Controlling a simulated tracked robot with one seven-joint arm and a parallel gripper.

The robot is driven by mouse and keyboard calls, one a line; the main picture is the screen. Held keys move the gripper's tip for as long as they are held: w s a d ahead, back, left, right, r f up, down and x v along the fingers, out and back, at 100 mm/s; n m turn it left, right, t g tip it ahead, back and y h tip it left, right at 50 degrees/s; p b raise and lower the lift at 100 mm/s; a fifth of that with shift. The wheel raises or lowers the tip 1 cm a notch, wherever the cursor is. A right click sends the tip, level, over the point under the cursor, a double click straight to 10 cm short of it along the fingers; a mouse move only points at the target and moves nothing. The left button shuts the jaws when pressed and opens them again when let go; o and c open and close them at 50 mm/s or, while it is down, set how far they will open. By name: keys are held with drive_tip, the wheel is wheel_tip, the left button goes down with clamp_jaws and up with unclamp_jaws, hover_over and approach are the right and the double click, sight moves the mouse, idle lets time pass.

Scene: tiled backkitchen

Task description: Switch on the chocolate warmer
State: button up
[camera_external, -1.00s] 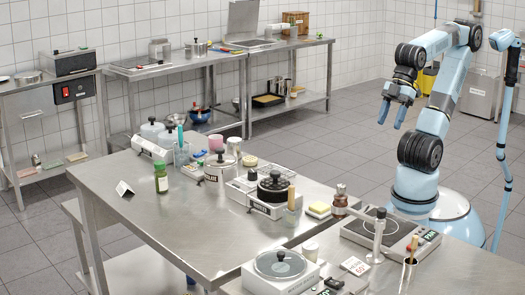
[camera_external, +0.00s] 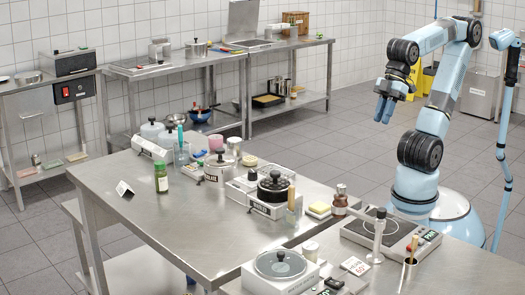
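Several warmer-like units stand on the steel table, and their labels are too small to read, so I cannot tell which is the chocolate warmer. One has a black-lidded pot (camera_external: 273,186) on a white base (camera_external: 268,208). A steel pot with a black knob (camera_external: 219,167) stands behind it. A white unit with a round clear lid (camera_external: 280,265) is at the front. A white unit with two grey lids (camera_external: 152,146) is at the far left. No switch state can be made out. My gripper (camera_external: 384,110) hangs in the air right of the table, touching nothing. Its fingers overlap in this view.
A hot plate (camera_external: 382,228) with a stand, a sponge (camera_external: 319,209), and a green bottle (camera_external: 161,178) are on the near tables. Other steel benches (camera_external: 180,62) line the tiled wall.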

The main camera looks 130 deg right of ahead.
drive_tip(key=w+d+r+m, duration=0.1)
drive_tip(key=w+d, duration=0.2)
drive_tip(key=w+d+r+m, duration=0.1)
drive_tip(key=w+d+m, duration=0.1)
drive_tip(key=w+d, duration=0.1)
drive_tip(key=w+d+r+m, duration=0.1)
drive_tip(key=w+d, duration=0.1)
drive_tip(key=w, duration=0.2)
drive_tip(key=shift+w+d+r+g, duration=0.1)
drive_tip(key=shift+w+d+g, duration=0.1)
drive_tip(key=shift+d+g, duration=0.2)
clamp_jaws()
drive_tip(key=w+d+m+h, duration=0.1)
drive_tip(key=w+d+m, duration=0.4)
drive_tip(key=w+d, duration=0.5)
drive_tip(key=w+d+f+m+g, duration=0.1)
drive_tip(key=d+f+m, duration=0.1)
drive_tip(key=d, duration=0.9)
drive_tip(key=w+d+f+m+g+h, duration=0.1)
drive_tip(key=d+f, duration=0.4)
drive_tip(key=d, duration=0.7)
drive_tip(key=w+d+f+m+g+h, duration=0.1)
drive_tip(key=w+d+f+m+g, duration=0.1)
drive_tip(key=d, duration=0.9)
wheel_tip(320, 180, down, 2)
drive_tip(key=w+m, duration=0.1)
drive_tip(key=m, duration=0.2)
drive_tip(key=shift+d+f, duration=0.15)
